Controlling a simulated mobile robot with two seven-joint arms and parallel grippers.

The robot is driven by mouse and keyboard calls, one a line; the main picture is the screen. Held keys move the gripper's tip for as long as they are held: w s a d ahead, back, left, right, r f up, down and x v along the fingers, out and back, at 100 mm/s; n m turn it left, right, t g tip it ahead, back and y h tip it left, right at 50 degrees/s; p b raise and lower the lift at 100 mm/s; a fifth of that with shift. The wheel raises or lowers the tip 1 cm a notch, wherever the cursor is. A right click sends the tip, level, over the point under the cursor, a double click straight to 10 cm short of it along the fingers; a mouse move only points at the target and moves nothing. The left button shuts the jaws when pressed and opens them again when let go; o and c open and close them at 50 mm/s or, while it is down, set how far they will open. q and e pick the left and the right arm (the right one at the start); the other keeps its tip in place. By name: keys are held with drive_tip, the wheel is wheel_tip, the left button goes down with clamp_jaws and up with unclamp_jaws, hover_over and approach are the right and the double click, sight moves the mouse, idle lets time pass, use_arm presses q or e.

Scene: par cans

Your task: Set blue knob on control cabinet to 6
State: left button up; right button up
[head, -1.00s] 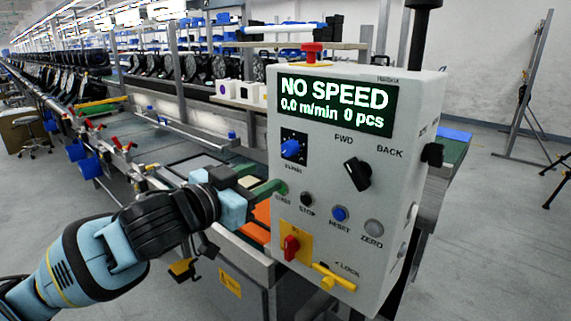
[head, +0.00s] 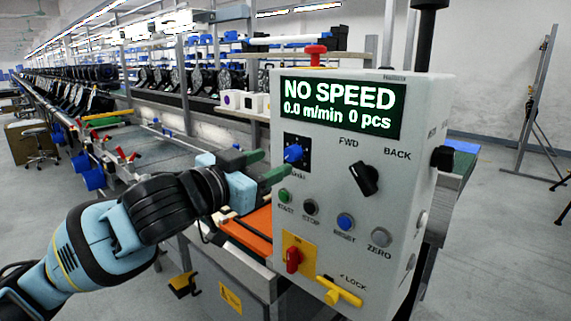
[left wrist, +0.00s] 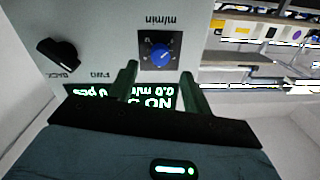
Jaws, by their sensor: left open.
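The white control cabinet (head: 330,225) stands right of centre in the head view, its display reading NO SPEED, 0.0 m/min, 0 pcs. The blue knob (head: 293,153) sits on a dark dial plate below the display's left end. In the left wrist view the knob lies between the lines of the two fingers (left wrist: 158,75). Contact cannot be told. My right gripper is not in view.
A black FWD/BACK selector (head: 364,180) is right of the knob. Start, stop, reset and zero buttons (head: 345,222) sit below. A red switch (head: 293,258) and a yellow lock handle (head: 340,291) are lower. A red-topped button (head: 315,54) is on top. The conveyor runs behind.

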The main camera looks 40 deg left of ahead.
sight(289, 155)
use_arm(q)
drive_tip(key=w, duration=0.3)
drive_tip(key=shift+w+p, duration=0.35)
drive_tip(key=shift+p, duration=0.05)
drive_tip(key=shift+w, duration=0.7)
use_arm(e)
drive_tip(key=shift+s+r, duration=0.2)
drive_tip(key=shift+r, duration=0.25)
